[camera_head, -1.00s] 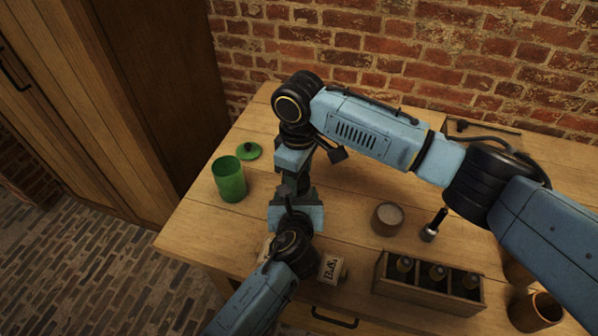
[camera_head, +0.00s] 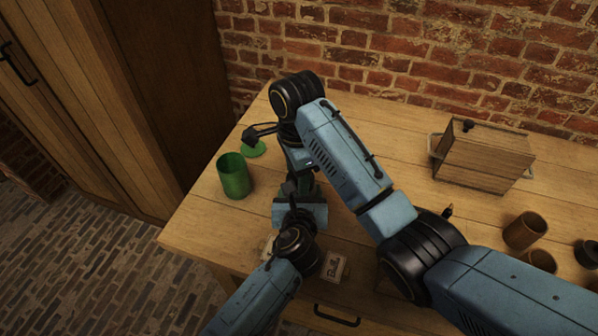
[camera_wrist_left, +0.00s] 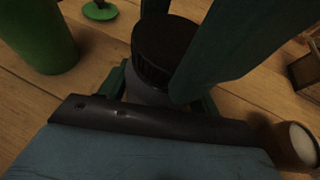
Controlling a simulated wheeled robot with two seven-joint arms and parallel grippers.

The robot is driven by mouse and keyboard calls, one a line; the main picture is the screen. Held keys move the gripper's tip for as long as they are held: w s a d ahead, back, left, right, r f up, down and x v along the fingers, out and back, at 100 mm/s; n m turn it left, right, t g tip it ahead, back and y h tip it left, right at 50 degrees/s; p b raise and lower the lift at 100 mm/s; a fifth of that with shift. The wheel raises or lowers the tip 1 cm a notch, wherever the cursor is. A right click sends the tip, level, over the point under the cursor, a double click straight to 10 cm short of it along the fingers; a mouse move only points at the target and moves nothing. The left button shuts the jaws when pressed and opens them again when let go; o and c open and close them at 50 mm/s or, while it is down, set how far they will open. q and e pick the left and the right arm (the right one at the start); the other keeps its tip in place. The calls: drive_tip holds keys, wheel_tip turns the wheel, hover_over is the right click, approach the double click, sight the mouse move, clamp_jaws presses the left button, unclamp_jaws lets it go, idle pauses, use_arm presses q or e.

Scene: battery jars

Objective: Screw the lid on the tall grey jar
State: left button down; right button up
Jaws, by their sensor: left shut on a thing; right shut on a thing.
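The tall grey jar (camera_wrist_left: 145,95) stands on the table, its body mostly hidden by the grippers. A dark ribbed lid (camera_wrist_left: 165,48) sits on its top; I cannot tell how tight it is. My right gripper (camera_wrist_left: 187,55) comes down from above, shut on the lid with one green finger on each side. My left gripper (camera_wrist_left: 163,100) is low down, shut on the jar's body. In the head view the right gripper (camera_head: 299,168) is above the left gripper (camera_head: 300,190), and the jar and lid are hidden between them.
A green open jar (camera_head: 235,176) and green lid (camera_head: 253,149) are on the left. A wooden box (camera_head: 485,158) stands at the back right, brown cups (camera_head: 525,231) nearer. A lettered block (camera_head: 333,265) lies by the front edge. A light-topped cup (camera_wrist_left: 301,143) shows in the wrist view.

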drive_tip(key=m, duration=0.5)
drive_tip(key=shift+w, duration=0.15)
drive_tip(key=o, duration=0.9)
drive_tip(key=shift+o, duration=0.2)
drive_tip(key=shift+c, duration=0.3)
